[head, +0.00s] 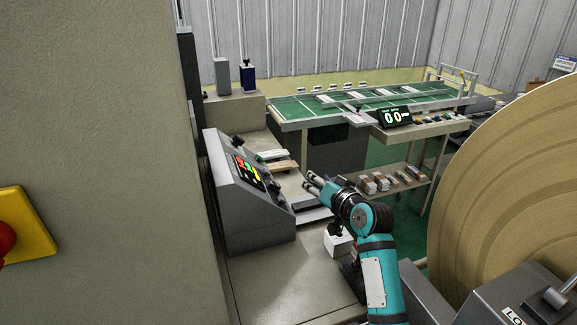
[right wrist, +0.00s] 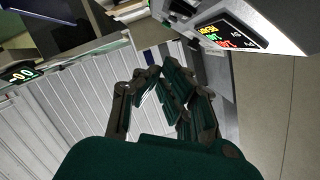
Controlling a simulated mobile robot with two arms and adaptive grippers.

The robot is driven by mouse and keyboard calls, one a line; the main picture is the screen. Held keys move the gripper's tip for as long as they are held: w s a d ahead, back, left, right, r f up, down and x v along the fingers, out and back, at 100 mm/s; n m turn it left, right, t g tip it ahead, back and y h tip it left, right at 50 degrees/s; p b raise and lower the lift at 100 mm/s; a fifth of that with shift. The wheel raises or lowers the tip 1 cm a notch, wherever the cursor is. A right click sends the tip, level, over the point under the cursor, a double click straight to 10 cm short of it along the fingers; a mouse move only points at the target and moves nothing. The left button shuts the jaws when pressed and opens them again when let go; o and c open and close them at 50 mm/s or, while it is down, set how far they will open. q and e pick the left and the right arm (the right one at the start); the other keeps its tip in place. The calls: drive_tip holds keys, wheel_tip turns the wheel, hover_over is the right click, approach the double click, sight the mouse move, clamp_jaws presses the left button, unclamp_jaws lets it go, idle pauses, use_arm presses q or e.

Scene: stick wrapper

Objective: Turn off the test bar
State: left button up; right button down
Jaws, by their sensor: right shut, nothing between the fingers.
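A grey slanted control console (head: 235,205) stands on the bench left of centre in the head view. Its dark display (head: 247,172) shows red, green and yellow readouts, with small dark knobs beside it. The display also shows at upper right in the right wrist view (right wrist: 232,35). I cannot tell which control belongs to the test bar. My right gripper (head: 309,181) is shut and empty, to the right of the console and apart from it, pointing left. Its fingers (right wrist: 172,80) show in the right wrist view. My left gripper is not in view.
A beige cabinet wall (head: 120,120) with a red button on a yellow box (head: 30,228) fills the left. A large tan roll (head: 515,190) blocks the right. A small white box with a dark knob (head: 338,243) stands below my right arm. A green conveyor (head: 325,108) lies behind.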

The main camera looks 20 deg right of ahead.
sight(274, 185)
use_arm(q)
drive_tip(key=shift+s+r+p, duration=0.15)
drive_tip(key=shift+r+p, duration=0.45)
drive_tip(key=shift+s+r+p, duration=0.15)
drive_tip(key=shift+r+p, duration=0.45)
use_arm(e)
drive_tip(key=w+a+f, duration=0.4)
drive_tip(key=w+f, duration=0.1)
drive_tip(key=w, duration=0.4)
drive_tip(key=shift+w, duration=0.3)
